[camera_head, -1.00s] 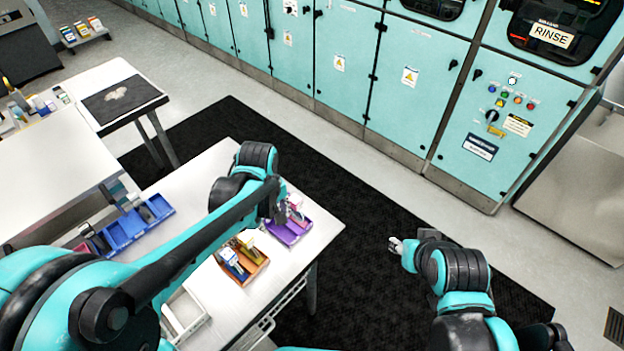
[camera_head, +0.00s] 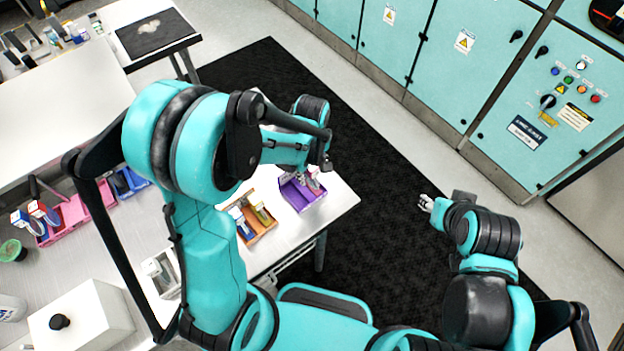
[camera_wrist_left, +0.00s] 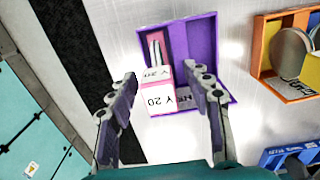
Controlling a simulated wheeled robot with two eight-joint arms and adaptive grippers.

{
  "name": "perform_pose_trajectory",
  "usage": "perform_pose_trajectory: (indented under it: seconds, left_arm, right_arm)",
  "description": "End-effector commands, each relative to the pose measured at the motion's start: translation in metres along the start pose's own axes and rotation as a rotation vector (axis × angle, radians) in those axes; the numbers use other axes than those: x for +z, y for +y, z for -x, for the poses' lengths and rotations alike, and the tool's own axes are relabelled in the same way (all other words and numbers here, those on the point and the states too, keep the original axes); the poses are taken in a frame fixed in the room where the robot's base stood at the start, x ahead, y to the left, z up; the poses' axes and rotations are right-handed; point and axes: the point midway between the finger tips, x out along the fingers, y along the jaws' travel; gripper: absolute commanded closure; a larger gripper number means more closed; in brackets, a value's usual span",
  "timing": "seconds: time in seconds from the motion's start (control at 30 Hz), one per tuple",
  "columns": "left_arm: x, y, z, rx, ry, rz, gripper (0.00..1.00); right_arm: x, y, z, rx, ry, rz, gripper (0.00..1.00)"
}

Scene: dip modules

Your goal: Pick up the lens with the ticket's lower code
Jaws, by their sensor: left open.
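A purple tray (camera_head: 302,196) stands near the table's right corner. In the left wrist view the purple tray (camera_wrist_left: 208,45) holds a pink-and-white block (camera_wrist_left: 160,100) marked "Y 20", with a slim grey-white part standing behind it. My left gripper (camera_wrist_left: 165,84) is open, its fingers to either side of the block and apart from it. In the head view my left gripper (camera_head: 314,182) is over the tray, partly hidden by its wrist. My right gripper (camera_head: 427,203) is over the dark mat, away from the table, too small to judge. I cannot make out a ticket.
An orange tray (camera_head: 272,232) with blue and yellow holders stands beside the purple one. A blue bin (camera_head: 139,182), a pink bin (camera_head: 78,212) and a white box (camera_head: 100,318) are on the table at left. Teal cabinets (camera_head: 440,80) line the back.

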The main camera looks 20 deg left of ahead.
Motion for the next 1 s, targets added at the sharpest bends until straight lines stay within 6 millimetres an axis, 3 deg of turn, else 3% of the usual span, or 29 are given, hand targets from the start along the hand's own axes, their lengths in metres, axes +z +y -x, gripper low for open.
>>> perform_pose_trajectory:
  seconds: [0.1, 0.37, 0.5, 0.57, 1.0]
  left_arm:
    - [-0.0003, 0.0004, -0.013, 0.0, 0.0, 0.0, 0.5]
    - [-0.0001, 0.0001, -0.0143, 0.0, 0.0, 0.0, 0.5]
    - [-0.0001, 0.0001, -0.0142, 0.0, 0.0, 0.0, 0.87]
    - [-0.0001, 0.0001, -0.0142, 0.0, 0.0, 0.0, 1.0]
    - [-0.0001, 0.0001, -0.0108, 0.0, 0.0, 0.0, 1.0]
  right_arm:
    - [0.002, 0.0, -0.0029, 0.0, 0.0, 0.0, 0.6]
    - [0.0016, 0.0, -0.0025, 0.0, 0.0, 0.0, 0.6]
    - [0.0016, 0.0, -0.0025, 0.0, 0.0, 0.0, 0.6]
    - [0.0016, 0.0, -0.0025, 0.0, 0.0, 0.0, 0.6]
    - [0.0011, 0.0, -0.0017, 0.0, 0.0, 0.0, 0.6]
